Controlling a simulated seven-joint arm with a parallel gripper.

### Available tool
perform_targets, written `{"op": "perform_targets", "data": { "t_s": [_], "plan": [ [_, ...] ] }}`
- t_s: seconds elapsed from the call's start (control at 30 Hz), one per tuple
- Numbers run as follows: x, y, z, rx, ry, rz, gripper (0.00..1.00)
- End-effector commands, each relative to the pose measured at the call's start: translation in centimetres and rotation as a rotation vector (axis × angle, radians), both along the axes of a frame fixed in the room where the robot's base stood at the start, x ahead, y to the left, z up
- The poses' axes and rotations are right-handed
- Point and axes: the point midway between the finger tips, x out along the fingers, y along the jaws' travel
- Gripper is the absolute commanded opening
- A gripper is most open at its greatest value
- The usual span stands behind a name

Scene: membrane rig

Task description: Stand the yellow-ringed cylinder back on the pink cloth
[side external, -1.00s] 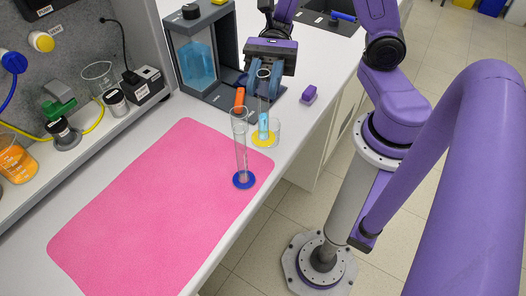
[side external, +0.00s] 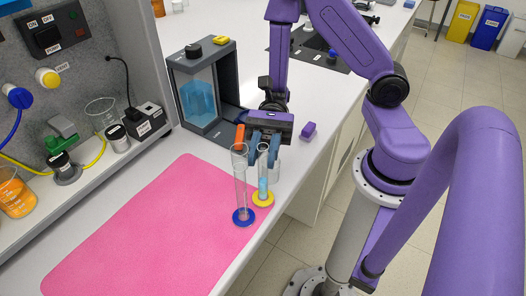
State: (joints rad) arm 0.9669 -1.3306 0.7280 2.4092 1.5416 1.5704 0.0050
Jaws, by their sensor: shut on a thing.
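The yellow-ringed cylinder (side external: 263,184) is a clear upright tube with pale blue liquid and a yellow ring at its foot. My gripper (side external: 265,156) is shut on its upper part, reaching from behind. A blue-ringed cylinder (side external: 241,190) stands upright on the cloth, close to the left of the held one.
A clear beaker (side external: 275,168), partly hidden, stands behind the held cylinder. A grey-framed rig (side external: 205,125), an orange object (side external: 240,132) and a purple block (side external: 308,130) are farther back. The bench edge runs close on the right. Most of the cloth is bare.

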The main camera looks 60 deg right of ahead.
Motion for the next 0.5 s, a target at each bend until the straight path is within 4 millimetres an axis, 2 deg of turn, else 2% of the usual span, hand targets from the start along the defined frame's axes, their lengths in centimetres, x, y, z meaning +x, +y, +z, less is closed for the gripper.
{"op": "perform_targets", "data": {
  "t_s": [0.37,0.4,0.47,0.5],
  "plan": [
    [0.02,0.00,-0.29,0.000,0.000,0.000,0.00],
    [0.02,0.00,-0.32,0.000,-0.001,-0.001,0.32],
    [0.02,0.00,-0.30,0.000,-0.001,0.000,0.51],
    [0.02,0.00,-0.29,0.000,-0.001,0.000,0.51]
  ]
}}
